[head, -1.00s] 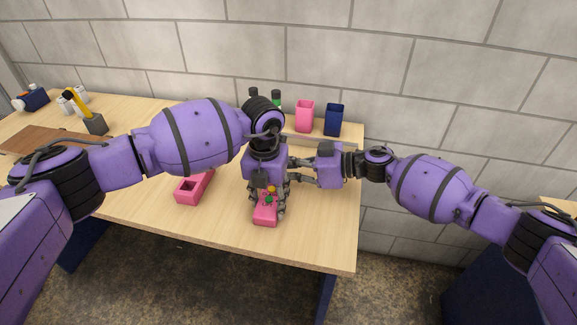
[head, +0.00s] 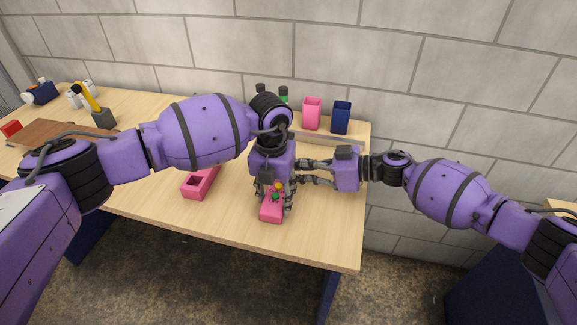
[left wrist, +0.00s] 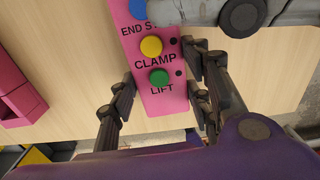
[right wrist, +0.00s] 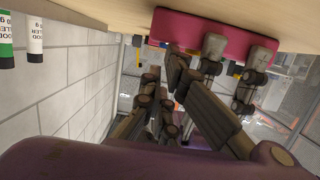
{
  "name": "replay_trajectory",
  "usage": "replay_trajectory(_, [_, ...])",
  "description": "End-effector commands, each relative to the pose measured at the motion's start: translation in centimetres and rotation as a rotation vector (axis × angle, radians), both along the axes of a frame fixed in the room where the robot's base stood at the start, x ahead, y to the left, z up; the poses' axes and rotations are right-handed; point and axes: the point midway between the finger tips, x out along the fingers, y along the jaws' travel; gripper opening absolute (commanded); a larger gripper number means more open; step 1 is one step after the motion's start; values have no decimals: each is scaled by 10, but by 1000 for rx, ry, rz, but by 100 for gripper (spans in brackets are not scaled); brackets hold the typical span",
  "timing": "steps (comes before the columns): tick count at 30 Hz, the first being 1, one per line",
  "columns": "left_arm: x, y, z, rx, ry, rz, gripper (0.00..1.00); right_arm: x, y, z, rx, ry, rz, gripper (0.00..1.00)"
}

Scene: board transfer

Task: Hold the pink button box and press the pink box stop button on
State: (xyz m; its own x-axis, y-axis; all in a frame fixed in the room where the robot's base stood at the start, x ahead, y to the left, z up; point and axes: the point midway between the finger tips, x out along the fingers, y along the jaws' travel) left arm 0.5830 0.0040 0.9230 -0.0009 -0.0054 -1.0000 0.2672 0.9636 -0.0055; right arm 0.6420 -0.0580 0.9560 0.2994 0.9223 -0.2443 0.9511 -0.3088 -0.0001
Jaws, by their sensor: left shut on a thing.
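The pink button box (head: 271,210) is on the near part of the table under my left gripper (head: 275,198). In the left wrist view the box (left wrist: 150,103) shows a green LIFT button (left wrist: 159,77), a yellow CLAMP button (left wrist: 151,46) and a blue button (left wrist: 138,8) by the partly covered END STOP label. My left gripper's fingers are shut on the box's two sides. My right gripper (head: 300,172) comes in from the right, its fingers close to the box's far end. One grey finger of it reaches across beside the blue button; contact is unclear. Its fingertips are partly hidden.
A second pink box (head: 198,183) with a square opening lies left of the grippers. A pink cup (head: 312,113) and a dark blue cup (head: 341,118) stand at the back by the wall. A yellow-handled tool (head: 88,97) and a brown board (head: 62,133) are at the left.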

Motion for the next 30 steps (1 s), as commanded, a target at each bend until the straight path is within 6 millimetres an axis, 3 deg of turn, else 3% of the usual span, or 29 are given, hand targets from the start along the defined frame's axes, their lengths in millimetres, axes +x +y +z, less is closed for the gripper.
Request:
replay_trajectory(3, [2,3,-1,5,-2,6,13,-6,-21,2,-5,2,-3,0])
replay_trajectory(9, [1,3,-1,5,0,5,13,-13,-41,13,2,-2,-1,0])
replay_trajectory(21, [0,3,-2,6,2,5,13,-14,-47,18,6,-5,1,0])
replay_trajectory(22, [0,3,-2,6,3,5,46,-14,-47,18,7,-5,1,0])
replay_trajectory(27, [0,3,-2,6,2,5,67,-14,-47,18,6,-6,1,0])
replay_trajectory(30, [1,3,-1,5,1,5,67,-14,-47,18,6,-6,1,0])
